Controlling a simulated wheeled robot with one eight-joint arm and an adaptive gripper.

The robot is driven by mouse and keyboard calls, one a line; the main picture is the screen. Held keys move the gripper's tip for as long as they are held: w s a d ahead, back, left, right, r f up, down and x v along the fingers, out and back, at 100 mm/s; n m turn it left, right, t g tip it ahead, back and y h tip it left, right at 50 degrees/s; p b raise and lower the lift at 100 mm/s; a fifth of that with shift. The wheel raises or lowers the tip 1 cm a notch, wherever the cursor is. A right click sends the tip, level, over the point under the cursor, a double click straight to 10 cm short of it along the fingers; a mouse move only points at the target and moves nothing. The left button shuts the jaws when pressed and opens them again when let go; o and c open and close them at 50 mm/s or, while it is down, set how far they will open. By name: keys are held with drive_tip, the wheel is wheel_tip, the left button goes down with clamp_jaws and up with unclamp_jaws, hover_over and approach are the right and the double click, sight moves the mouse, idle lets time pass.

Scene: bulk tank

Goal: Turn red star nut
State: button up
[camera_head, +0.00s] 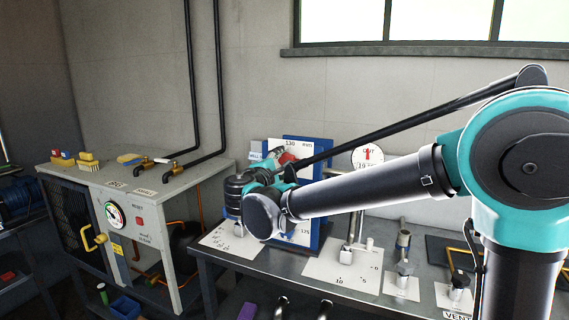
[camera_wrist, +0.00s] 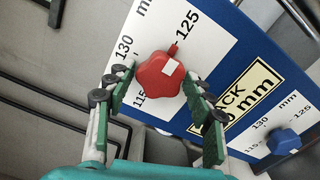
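The red star nut (camera_wrist: 160,76) sits on a white dial plate marked 115, 125 and 130 mm in the wrist view. Its red pointer is towards the 125 mark, and it has a small white patch on it. My gripper (camera_wrist: 160,98) is open, with one green-padded finger on each side of the nut's lower edge. No clear contact shows. In the head view, the nut (camera_head: 287,158) is partly hidden by my gripper (camera_head: 283,165) in front of the blue panel.
The blue panel (camera_wrist: 215,50) carries a yellow label (camera_wrist: 250,92) and a blue star nut (camera_wrist: 283,141) at lower right.

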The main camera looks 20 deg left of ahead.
drive_tip(key=shift+o, duration=0.3)
drive_tip(key=s, duration=1.2)
drive_tip(key=shift+a, duration=0.45)
